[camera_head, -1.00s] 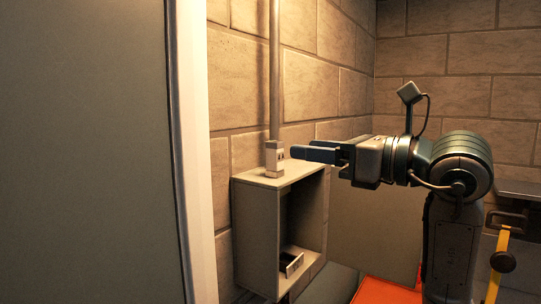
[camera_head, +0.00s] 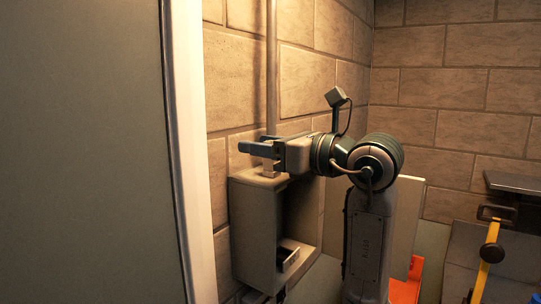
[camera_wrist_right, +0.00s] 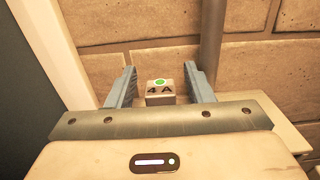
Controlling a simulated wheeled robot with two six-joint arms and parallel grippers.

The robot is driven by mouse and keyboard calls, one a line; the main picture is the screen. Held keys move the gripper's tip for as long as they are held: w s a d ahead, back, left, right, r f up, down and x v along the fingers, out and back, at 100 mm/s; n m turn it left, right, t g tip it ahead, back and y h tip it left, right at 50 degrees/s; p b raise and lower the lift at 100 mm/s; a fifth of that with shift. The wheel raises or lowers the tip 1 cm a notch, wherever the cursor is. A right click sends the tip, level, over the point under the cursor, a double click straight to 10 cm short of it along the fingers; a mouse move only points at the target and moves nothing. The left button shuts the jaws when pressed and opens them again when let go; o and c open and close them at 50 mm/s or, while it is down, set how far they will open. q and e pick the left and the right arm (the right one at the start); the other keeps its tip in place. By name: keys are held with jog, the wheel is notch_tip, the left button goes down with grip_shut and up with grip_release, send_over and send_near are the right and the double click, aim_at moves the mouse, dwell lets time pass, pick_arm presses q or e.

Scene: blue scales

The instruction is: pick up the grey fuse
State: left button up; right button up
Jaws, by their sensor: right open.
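The grey fuse (camera_wrist_right: 160,91), a small block marked "4 A" with a green dot on its top, stands on top of a grey wall box (camera_head: 252,205). In the head view only part of the fuse (camera_head: 268,171) shows, below the fingers, which hide the rest. My right gripper (camera_head: 257,147) is open, with its blue-grey fingers level over the box top. In the right wrist view the fuse lies between the two spread fingers of the gripper (camera_wrist_right: 160,74), with a gap on each side. My left gripper is not in view.
A vertical pipe (camera_head: 271,80) runs up the brick wall just behind the fuse. The box is open in front, with a small dark and light item (camera_head: 289,258) inside. A grey panel with a pale edge (camera_head: 195,170) fills the left. Orange (camera_head: 406,285) and yellow (camera_head: 487,268) parts stand lower right.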

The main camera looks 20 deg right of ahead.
jog(key=shift+w+a, duration=0.15)
jog(key=shift+a, duration=0.05)
jog(key=shift+d, duration=0.15)
jog(key=shift+c, duration=0.5)
grip_shut()
jog(key=shift+r, duration=0.1)
